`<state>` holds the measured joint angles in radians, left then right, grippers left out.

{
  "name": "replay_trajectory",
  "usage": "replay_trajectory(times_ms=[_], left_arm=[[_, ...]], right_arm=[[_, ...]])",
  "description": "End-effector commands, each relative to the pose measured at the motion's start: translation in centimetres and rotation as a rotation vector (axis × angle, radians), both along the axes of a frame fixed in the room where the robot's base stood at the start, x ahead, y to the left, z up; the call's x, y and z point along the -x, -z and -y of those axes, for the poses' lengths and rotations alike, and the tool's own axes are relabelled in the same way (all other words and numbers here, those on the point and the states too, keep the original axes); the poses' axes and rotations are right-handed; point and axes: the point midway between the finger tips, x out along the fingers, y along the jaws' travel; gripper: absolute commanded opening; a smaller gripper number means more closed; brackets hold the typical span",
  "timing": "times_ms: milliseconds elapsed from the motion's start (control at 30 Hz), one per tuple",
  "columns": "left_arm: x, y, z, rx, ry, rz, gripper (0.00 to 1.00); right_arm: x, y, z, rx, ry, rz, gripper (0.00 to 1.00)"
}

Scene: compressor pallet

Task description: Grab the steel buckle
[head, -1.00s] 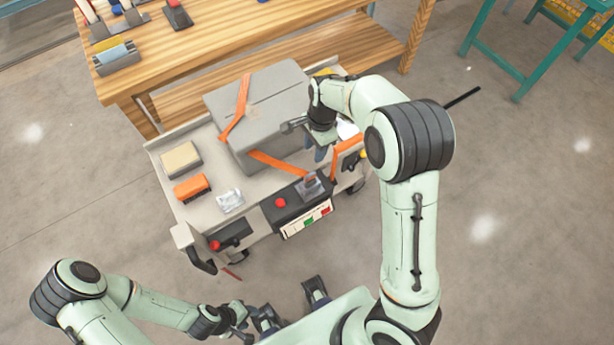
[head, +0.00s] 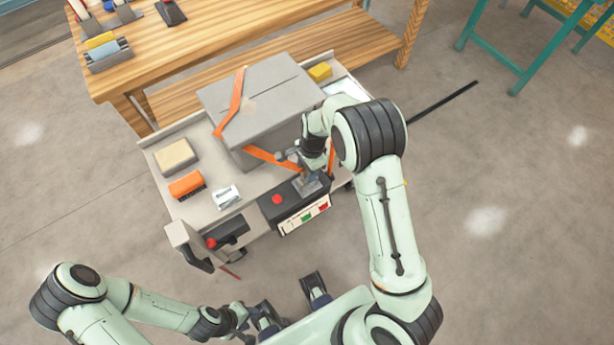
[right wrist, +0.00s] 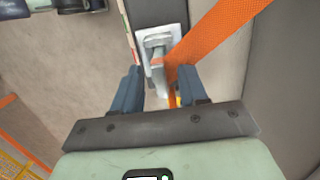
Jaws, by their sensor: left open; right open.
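The steel buckle (right wrist: 158,42) is a grey metal piece on a pale plate at the top middle of the right wrist view, beside an orange strap (right wrist: 215,38). In the head view the buckle (head: 307,186) sits on the front edge of the cart, partly hidden by my right gripper (head: 304,172). The right gripper (right wrist: 160,85) is open. Its two blue-grey fingers point toward the buckle, which lies just beyond and between their tips; contact is not visible.
A grey box (head: 262,98) with orange straps stands on the cart (head: 160,219). A tan block (head: 175,155), an orange brush-like item (head: 187,185) and a small white packet (head: 226,196) lie at left. A red button (head: 277,199) is left of the buckle. A wooden bench (head: 235,40) stands behind.

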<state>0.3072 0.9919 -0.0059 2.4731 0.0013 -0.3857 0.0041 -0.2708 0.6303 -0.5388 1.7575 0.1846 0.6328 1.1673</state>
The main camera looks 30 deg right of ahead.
Motion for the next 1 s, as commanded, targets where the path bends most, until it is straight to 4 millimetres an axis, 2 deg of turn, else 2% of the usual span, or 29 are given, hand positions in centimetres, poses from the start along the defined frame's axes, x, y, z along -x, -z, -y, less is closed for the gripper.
replay_trajectory(times_ms=[267, 300, 400, 767, 867, 1000], left_arm=[[0.0, 0.0, 0.0, 0.0, 0.0, 0.0, 0.43], [0.0, 0.0, 0.0, 0.0, 0.0, 0.0, 0.43], [0.0, 0.0, 0.0, 0.0, 0.0, 0.0, 0.43], [0.0, 0.0, 0.0, 0.0, 0.0, 0.0, 0.43], [0.0, -0.1, 0.0, 0.0, 0.0, 0.001, 0.43], [-0.1, -0.4, 0.0, 0.0, 0.0, 0.002, 0.43]], right_arm=[[-0.1, 0.3, 0.0, 0.0, -0.001, 0.002, 0.43], [-0.1, 0.3, 0.0, 0.0, -0.001, 0.002, 0.3], [-0.1, 0.3, 0.0, 0.0, 0.0, 0.002, 0.0], [-0.1, 0.1, 0.0, 0.0, -0.001, 0.003, 0.0], [-0.1, -0.4, -0.1, 0.0, -0.001, 0.003, 0.0], [-0.2, -2.0, -0.1, 0.0, -0.001, 0.006, 0.0]])
